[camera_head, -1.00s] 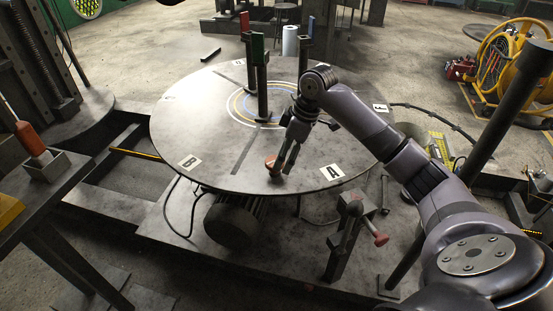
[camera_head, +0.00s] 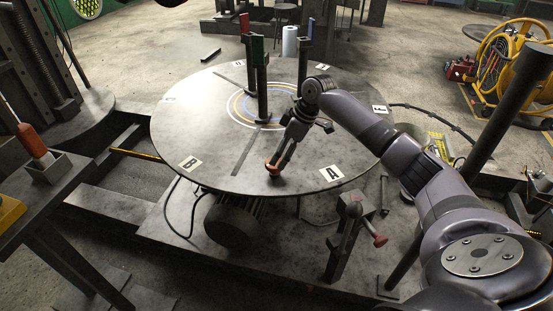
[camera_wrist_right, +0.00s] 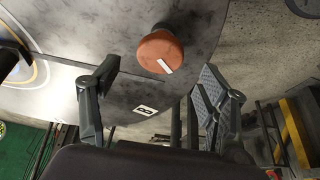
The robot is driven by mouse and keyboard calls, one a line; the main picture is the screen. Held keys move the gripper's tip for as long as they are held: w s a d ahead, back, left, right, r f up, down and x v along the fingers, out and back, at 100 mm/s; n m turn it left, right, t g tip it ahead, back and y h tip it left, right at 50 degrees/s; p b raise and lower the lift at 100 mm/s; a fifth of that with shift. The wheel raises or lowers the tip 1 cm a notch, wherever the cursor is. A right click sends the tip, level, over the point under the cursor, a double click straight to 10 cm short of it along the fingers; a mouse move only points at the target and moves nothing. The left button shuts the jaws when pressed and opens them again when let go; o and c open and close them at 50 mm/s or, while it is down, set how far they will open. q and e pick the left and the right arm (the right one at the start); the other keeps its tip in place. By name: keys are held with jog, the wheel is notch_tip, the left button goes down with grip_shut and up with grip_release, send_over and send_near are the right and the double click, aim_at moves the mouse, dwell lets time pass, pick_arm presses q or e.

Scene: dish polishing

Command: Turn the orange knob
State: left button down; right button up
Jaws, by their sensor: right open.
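The orange knob (camera_head: 273,169) stands at the near edge of the round turntable (camera_head: 205,135), between labels B and A. In the right wrist view the knob (camera_wrist_right: 160,52) is a round orange cap with a white mark, on a dark stem. My right gripper (camera_head: 281,162) is right by the knob in the head view, partly covering it. In the wrist view its open fingers (camera_wrist_right: 158,72) lie on either side of the knob's line, with visible gaps. I see no contact. My left gripper is not in view.
Green-and-dark (camera_head: 261,85) and other upright posts stand on the turntable. A lever with a red ball (camera_head: 380,241) rises in front of it. A bench with an orange-handled tool (camera_head: 32,140) is at left. A dark post (camera_head: 500,120) stands at right.

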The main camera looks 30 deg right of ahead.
aim_at(275, 169)
jog(key=shift+x, duration=2.25)
